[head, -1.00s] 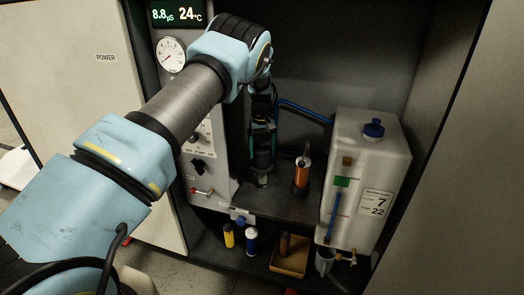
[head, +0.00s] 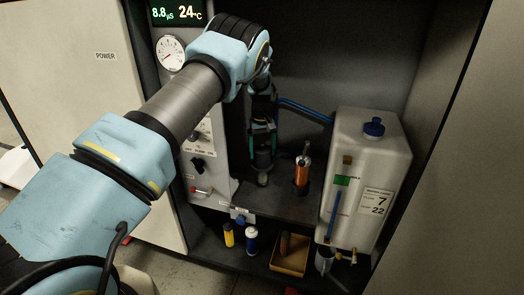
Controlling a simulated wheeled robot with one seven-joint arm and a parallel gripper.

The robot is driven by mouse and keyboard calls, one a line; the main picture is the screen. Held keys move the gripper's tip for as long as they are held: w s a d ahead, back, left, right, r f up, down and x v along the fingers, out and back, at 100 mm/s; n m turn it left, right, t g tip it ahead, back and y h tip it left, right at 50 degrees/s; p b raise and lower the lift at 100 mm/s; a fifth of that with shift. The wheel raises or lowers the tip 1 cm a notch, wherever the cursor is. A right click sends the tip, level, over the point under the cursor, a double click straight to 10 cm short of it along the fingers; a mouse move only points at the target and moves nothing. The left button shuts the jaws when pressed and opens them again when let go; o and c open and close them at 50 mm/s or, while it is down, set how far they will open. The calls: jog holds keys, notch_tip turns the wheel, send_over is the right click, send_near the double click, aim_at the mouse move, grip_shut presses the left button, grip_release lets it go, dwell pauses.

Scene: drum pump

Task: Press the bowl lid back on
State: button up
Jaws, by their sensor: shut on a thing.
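My gripper (head: 263,168) points down at the left end of the dark shelf (head: 288,207) inside the cabinet. It is shut on a small pale piece (head: 263,180) that shows just under the fingers. The piece is too small and dark to tell whether it is the bowl lid. A copper-coloured cylinder with a dark lower part (head: 302,172) stands upright on the shelf, a little right of my gripper and apart from it. I cannot make out the bowl clearly.
A blue hose (head: 305,112) runs behind my gripper. The control panel (head: 200,150) is close on the left. Yellow (head: 228,235) and blue (head: 251,240) bottles and a yellow tray (head: 287,266) sit below.

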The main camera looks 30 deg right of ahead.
dwell(0.3)
jog(key=o, duration=1.1)
jog(key=shift+r+p, duration=1.95)
jog(key=shift+r, duration=1.6)
jog(key=shift+c, duration=0.3)
grip_shut()
